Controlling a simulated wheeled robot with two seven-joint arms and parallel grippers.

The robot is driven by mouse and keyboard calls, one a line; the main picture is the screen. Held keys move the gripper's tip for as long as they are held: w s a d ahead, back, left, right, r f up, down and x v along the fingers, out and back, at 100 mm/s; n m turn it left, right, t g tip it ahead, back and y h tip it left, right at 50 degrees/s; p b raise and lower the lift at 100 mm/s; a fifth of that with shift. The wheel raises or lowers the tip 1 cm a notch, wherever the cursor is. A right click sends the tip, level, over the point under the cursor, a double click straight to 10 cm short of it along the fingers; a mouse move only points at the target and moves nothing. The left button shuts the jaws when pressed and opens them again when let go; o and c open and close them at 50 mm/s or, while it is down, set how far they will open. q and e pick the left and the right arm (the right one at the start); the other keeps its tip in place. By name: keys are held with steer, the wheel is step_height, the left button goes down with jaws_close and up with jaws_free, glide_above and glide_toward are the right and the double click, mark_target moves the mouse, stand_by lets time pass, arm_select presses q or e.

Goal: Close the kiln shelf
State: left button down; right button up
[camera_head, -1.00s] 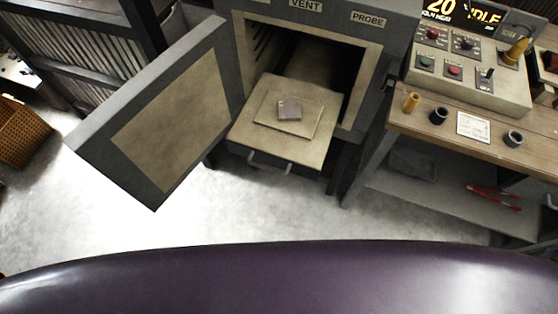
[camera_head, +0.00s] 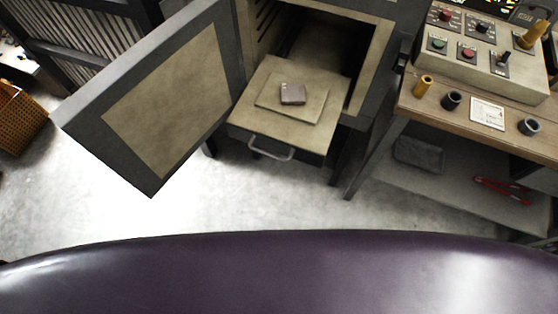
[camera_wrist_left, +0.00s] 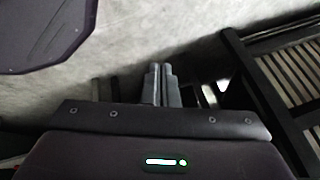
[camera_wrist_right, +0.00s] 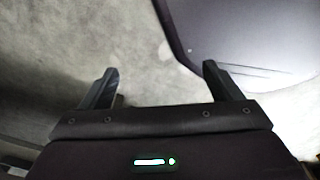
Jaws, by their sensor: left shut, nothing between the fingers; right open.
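The kiln shelf (camera_head: 245,110) is slid out of the kiln's mouth in the head view. It has a grey loop handle (camera_head: 272,150) on its front edge. A thin square slab (camera_head: 310,107) lies on it, with a small grey block (camera_head: 293,93) on top. The kiln door (camera_head: 165,110) stands swung open to the left. My left gripper (camera_wrist_left: 160,72) shows in the left wrist view with its fingers together and empty. My right gripper (camera_wrist_right: 160,78) shows in the right wrist view with its fingers wide apart and empty. Neither gripper is in the head view or near the shelf.
A wooden bench (camera_head: 465,115) with a control box (camera_head: 480,60) stands right of the kiln. Red tongs (camera_head: 500,188) lie on its lower shelf. A slatted dark rack (camera_head: 85,35) and a woven basket (camera_head: 18,120) are at the left. The floor (camera_head: 215,205) before the kiln is clear.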

arm_select(q)
steer(key=w+d+r+m+t+h+b, duration=0.2)
steer(key=w+d+r+m+t+b, duration=0.2)
steer(key=w+d+r+m+b, duration=0.25)
steer(key=m+t+h+b, duration=0.4)
steer(key=m+t+b, duration=0.1)
steer(key=m+t, duration=0.25)
glide_toward(284, 150)
steer(key=shift+g, duration=0.35)
steer(key=x, duration=0.6)
steer(key=shift+w+d+r+p, duration=0.1)
steer(key=shift+w+r+p, duration=0.25)
steer(key=shift+w+p, duration=0.05)
arm_select(e)
step_height(284, 150, down, 12)
steer(key=w, duration=0.1)
steer(key=shift+w+f, duration=0.15)
steer(key=shift+f, duration=0.1)
steer(key=shift+a, duration=0.1)
